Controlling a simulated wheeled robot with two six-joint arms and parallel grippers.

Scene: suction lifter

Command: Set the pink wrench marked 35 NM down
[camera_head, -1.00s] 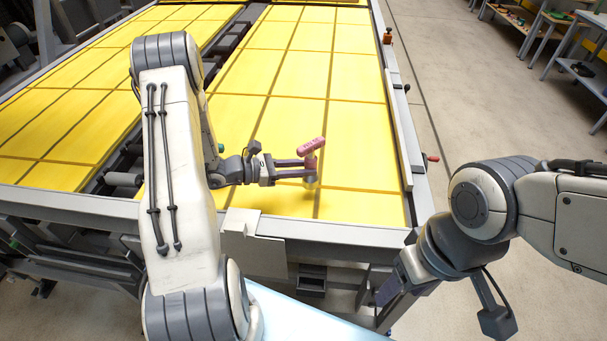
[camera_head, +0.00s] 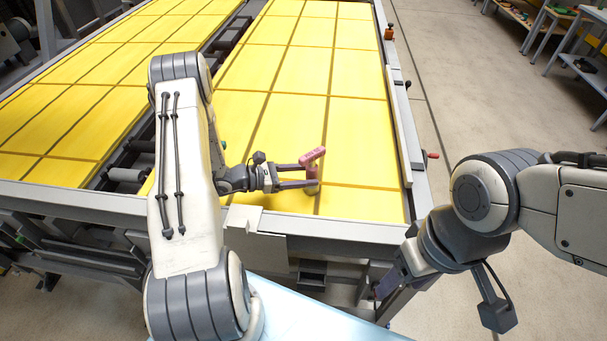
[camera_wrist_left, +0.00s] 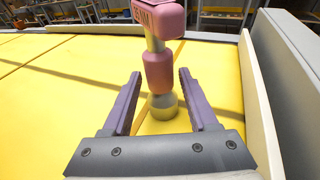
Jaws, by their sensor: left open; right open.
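The pink wrench (camera_head: 313,172) stands upright on the near part of the yellow panel, with its pink head on top and a pale round lower end. My right gripper (camera_head: 386,290) is low, in front of the bed's near edge, away from the wrench and only partly visible.
The yellow panel (camera_head: 345,115) is otherwise clear around the wrench. A grey rail (camera_head: 330,228) runs along its near edge, and a pale raised rail (camera_head: 396,125) along its right side. Benches with items (camera_head: 565,45) stand far right.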

